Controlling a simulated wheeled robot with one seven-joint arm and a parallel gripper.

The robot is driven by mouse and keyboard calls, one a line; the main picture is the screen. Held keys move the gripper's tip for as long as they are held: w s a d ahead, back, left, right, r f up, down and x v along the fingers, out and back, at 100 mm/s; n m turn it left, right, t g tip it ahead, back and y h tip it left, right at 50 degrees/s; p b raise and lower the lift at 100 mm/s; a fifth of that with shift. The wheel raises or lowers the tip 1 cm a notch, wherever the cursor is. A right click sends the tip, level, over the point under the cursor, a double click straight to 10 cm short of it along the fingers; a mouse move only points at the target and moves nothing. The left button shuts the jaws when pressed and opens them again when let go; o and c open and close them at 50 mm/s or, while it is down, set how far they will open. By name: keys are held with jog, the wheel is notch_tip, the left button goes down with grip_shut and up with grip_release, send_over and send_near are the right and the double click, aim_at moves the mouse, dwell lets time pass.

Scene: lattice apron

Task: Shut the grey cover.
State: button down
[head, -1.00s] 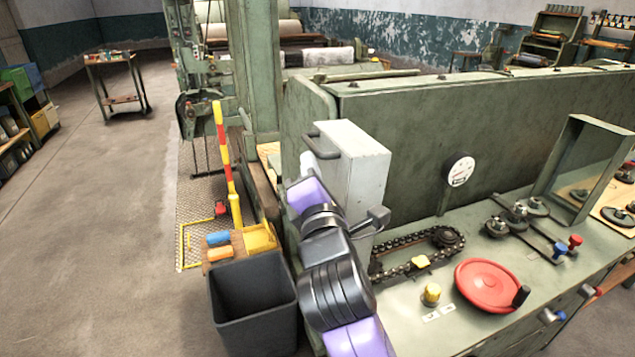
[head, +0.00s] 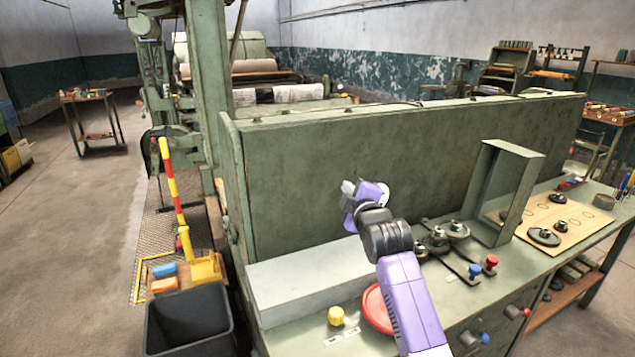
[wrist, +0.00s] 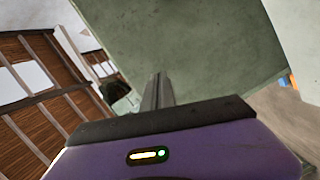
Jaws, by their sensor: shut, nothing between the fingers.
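The grey cover (head: 312,280) lies flat and lowered on the bench, along the foot of the green upright panel. The chain and sprocket under it are hidden, and my arm hides its right end. Its handle does not show. My gripper (head: 348,189) is in the air above and behind the cover, in front of the panel, apart from the cover. It is shut and empty. In the wrist view my shut fingers (wrist: 158,92) point toward a green surface.
A red handwheel (head: 376,310) is partly behind my arm. A green hinged guard (head: 508,190) stands upright to the right. A dark bin (head: 190,325) and a red-yellow lever (head: 173,185) are at left.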

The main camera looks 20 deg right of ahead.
jog(key=d+f+m+b, duration=0.1)
jog(key=d+f+b, duration=0.4)
jog(key=f, duration=0.2)
jog(key=d+f+m+y+b, duration=0.1)
jog(key=d+f+m+b, duration=0.1)
jog(key=d+f+b, duration=0.3)
jog(key=d+f+m+g+b, duration=0.1)
jog(key=d+f+m+b, duration=0.1)
jog(key=d+f+b, duration=0.3)
notch_tip(320, 180, down, 4)
jog(key=shift+y+b, duration=0.4)
jog(key=shift+b, duration=0.35)
jog(key=shift+d+f+m+b, duration=0.3)
jog(key=shift+f+m+b, duration=0.1)
jog(key=shift+f+b, duration=0.4)
jog(key=shift+s+d+f, duration=0.1)
jog(key=shift+d+f, duration=0.05)
jog(key=shift+f, duration=0.45)
jog(key=a+r+p, duration=0.1)
jog(key=r+p, duration=0.1)
jog(key=r, duration=0.1)
jog(key=a+r+p, duration=0.1)
jog(key=r, duration=0.1)
jog(key=shift+w+a+r, duration=0.2)
jog(key=shift+a+r, duration=0.05)
jog(key=shift+a, duration=0.05)
jog(key=v, duration=1)
